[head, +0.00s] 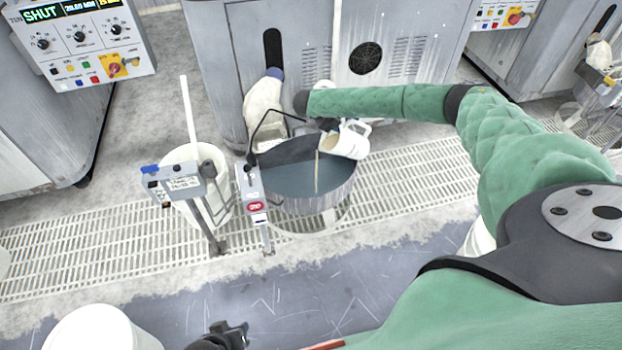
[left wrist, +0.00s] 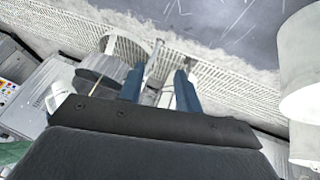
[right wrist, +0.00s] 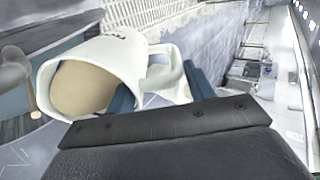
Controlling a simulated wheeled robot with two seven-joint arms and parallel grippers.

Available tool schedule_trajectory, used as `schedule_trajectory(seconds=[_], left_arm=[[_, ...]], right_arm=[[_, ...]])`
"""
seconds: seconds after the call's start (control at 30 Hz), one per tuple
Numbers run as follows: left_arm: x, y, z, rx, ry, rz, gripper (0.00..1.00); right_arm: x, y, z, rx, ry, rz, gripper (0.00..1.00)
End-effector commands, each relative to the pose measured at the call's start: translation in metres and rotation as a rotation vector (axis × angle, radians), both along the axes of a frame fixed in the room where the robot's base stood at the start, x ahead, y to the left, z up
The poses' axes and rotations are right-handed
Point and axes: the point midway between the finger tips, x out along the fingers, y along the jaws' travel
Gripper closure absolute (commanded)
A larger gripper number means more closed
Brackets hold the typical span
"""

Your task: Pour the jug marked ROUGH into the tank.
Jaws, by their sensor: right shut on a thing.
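My right gripper (head: 328,125) is shut on a white jug (head: 345,142) and holds it tilted over the tank (head: 315,203). A thin tan stream (head: 318,172) falls from the jug into the dark grey-blue liquid in the tank. In the right wrist view the jug (right wrist: 120,55) lies on its side between the blue fingers, with tan slurry at its mouth. Dark marks on the jug are only partly visible, and I cannot read them. My left gripper (head: 222,337) is at the bottom of the head view. Its blue fingers (left wrist: 160,88) are apart and empty.
A white bucket (head: 208,165) stands left of the tank, with small labelled stands (head: 180,183) in front. Grey machines (head: 350,45) stand behind. A white container (head: 100,330) is at lower left. A grating (head: 90,245) runs across the floor.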

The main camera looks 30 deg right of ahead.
Motion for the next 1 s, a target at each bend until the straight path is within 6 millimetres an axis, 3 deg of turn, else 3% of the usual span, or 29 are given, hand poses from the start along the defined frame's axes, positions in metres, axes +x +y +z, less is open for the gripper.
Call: schedule_trajectory(seconds=[0.37,1.0], left_arm=[[0.002,-0.001,-0.019,-0.004,-0.016,0.006,0.66],[-0.002,0.001,0.016,0.002,0.011,-0.004,0.66]], right_arm=[[0.002,0.002,0.002,-0.023,0.003,-0.001,1.0],[0.002,0.006,0.005,-0.057,0.013,-0.001,1.0]])
